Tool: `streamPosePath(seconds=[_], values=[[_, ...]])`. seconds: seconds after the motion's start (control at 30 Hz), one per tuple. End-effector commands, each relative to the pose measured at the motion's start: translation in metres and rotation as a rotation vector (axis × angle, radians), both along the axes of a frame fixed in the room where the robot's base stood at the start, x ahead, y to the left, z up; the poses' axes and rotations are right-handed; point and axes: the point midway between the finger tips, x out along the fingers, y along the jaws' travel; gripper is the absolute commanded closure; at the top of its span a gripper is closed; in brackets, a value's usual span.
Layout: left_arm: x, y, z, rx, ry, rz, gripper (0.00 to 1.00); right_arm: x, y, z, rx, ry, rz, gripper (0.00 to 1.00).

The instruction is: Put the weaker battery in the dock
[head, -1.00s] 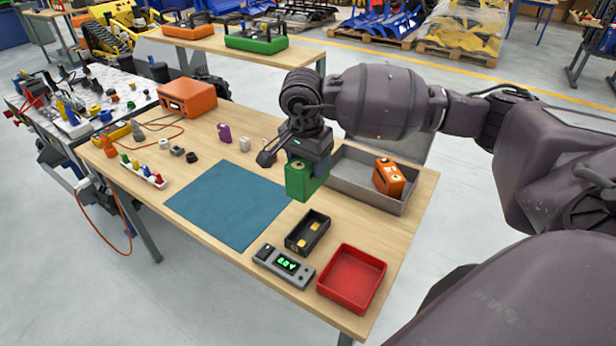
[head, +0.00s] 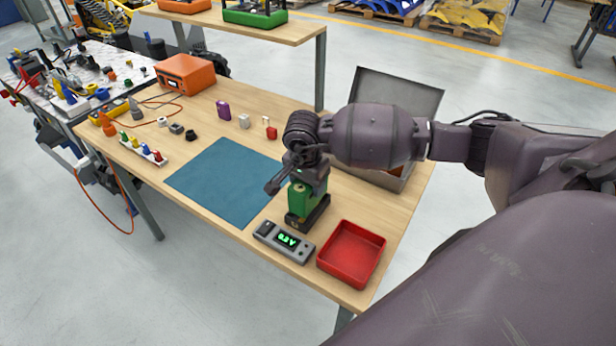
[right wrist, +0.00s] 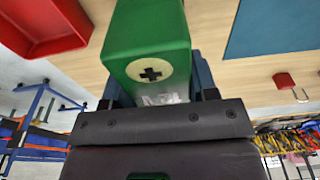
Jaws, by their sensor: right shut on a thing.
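A green battery (head: 300,204) is upright in my right gripper (head: 308,181). Its lower end is in or just over the black holder (head: 322,217); the contact is too hidden to tell. In the right wrist view the green battery (right wrist: 147,32) fills the middle, with a pale round plus mark, and the gripper (right wrist: 158,98) is shut on it. A grey meter (head: 284,243) beside the holder shows lit green digits, perhaps 0.2 V. The orange battery is mostly or wholly hidden behind my right arm. My left gripper is out of view.
A red tray (head: 351,254) stands right of the meter. A grey open box (head: 398,92) is partly behind my arm. A blue mat (head: 226,183) lies clear to the left. Small blocks and an orange case (head: 186,74) stand farther back.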

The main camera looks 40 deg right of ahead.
Motion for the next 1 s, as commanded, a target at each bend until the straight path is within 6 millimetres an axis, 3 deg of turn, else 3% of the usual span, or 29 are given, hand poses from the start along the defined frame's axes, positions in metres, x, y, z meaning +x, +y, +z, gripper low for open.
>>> streamPosePath(seconds=[0.37,0.83,0.87,1.0], values=[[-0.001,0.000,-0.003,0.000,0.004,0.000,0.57,0.001,0.001,-0.037,0.001,-0.003,0.000,1.00],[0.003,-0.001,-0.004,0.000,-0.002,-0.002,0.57,0.001,0.000,-0.042,0.000,-0.003,0.001,1.00],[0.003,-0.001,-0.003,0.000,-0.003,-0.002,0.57,-0.001,0.000,-0.043,0.000,0.001,0.001,0.42],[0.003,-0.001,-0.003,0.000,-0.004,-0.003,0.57,0.000,0.000,-0.043,0.000,0.001,0.001,0.21]])
